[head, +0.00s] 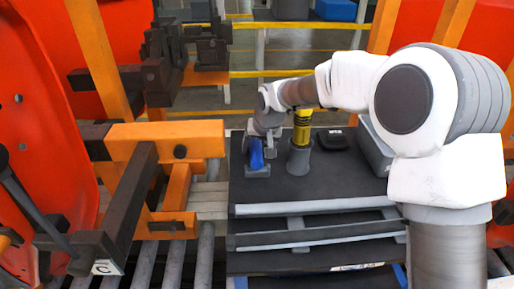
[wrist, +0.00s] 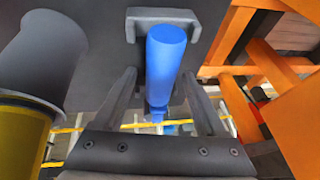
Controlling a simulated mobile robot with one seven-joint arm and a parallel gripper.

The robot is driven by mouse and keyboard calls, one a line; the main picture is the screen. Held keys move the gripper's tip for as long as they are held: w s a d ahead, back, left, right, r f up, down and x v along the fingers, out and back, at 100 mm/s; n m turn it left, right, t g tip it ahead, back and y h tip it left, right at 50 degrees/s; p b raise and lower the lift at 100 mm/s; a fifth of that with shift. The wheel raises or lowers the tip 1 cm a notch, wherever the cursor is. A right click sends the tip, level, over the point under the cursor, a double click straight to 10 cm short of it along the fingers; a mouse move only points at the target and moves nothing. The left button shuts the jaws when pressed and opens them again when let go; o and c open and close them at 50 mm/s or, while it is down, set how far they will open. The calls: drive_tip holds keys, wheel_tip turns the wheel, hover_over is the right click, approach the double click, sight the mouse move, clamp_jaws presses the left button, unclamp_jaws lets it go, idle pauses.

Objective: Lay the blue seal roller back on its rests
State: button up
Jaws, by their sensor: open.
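The blue seal roller (head: 256,154) is at the left end of the dark cart top, beneath my gripper (head: 261,132). In the wrist view the blue roller (wrist: 165,65) lies lengthwise between the two fingers of my gripper (wrist: 160,78), which are open with a gap on each side. The roller's far end is at a grey rest (wrist: 133,26), which also shows as a grey block in the head view (head: 257,172). The roller's near end is partly hidden by my gripper, and I cannot see a second rest clearly.
A yellow and black tool (head: 303,125) stands in a grey holder (head: 299,159) just right of the roller. A black item (head: 332,138) and a grey box (head: 373,150) sit further right. Orange framework (head: 165,140) stands close on the left. The front of the cart top (head: 310,185) is clear.

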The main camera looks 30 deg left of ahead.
drive_tip(key=v, duration=1.7)
drive_tip(key=shift+a+r, duration=0.2)
drive_tip(key=shift+s, duration=0.15)
drive_tip(key=s+d+r+m+t+h, duration=0.1)
drive_tip(key=s+d+r, duration=0.15)
drive_tip(key=d, duration=0.85)
drive_tip(key=s+d+r+m+t+h, duration=0.1)
drive_tip(key=s+d, duration=0.3)
drive_tip(key=d, duration=0.8)
drive_tip(key=s+d+f+m, duration=0.1)
drive_tip(key=s+d+f, duration=0.1)
drive_tip(key=s+d, duration=0.4)
drive_tip(key=s+d+f+m+h, duration=0.1)
drive_tip(key=s+d+f+m, duration=0.1)
drive_tip(key=s+d, duration=0.5)
drive_tip(key=shift+s+d+f+t+h, duration=0.25)
drive_tip(key=shift+f+t+h, duration=0.05)
drive_tip(key=shift+f, duration=0.1)
